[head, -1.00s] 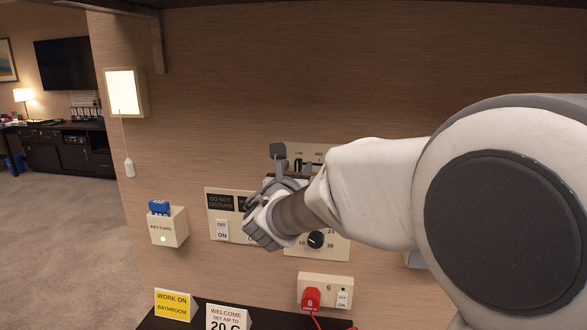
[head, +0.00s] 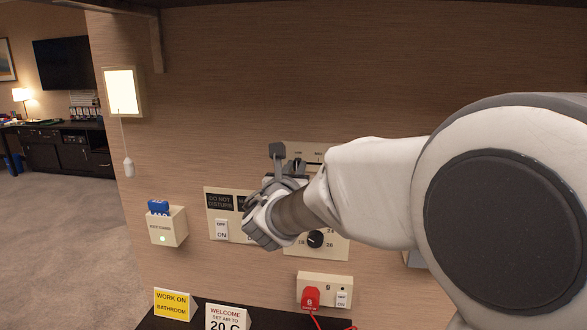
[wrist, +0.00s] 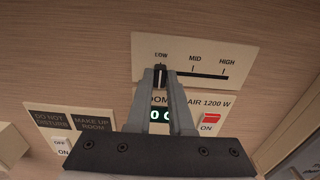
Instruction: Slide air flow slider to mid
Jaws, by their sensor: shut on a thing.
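The air flow slider (wrist: 160,69) is a dark knob at the LOW end of its black slot. The slot runs right past MID to HIGH on a cream panel (wrist: 238,57) in the wrist view. My gripper (wrist: 160,75) is shut on the slider knob, its two fingertips on either side of it. In the head view my gripper (head: 282,158) is at the wall panel, and my arm hides much of that panel.
Below the slider is a room air panel with a display (wrist: 160,115) and a red switch (wrist: 211,118). A temperature dial (head: 315,239), a key card holder (head: 168,228) and a red plug (head: 310,297) are nearby on the wall.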

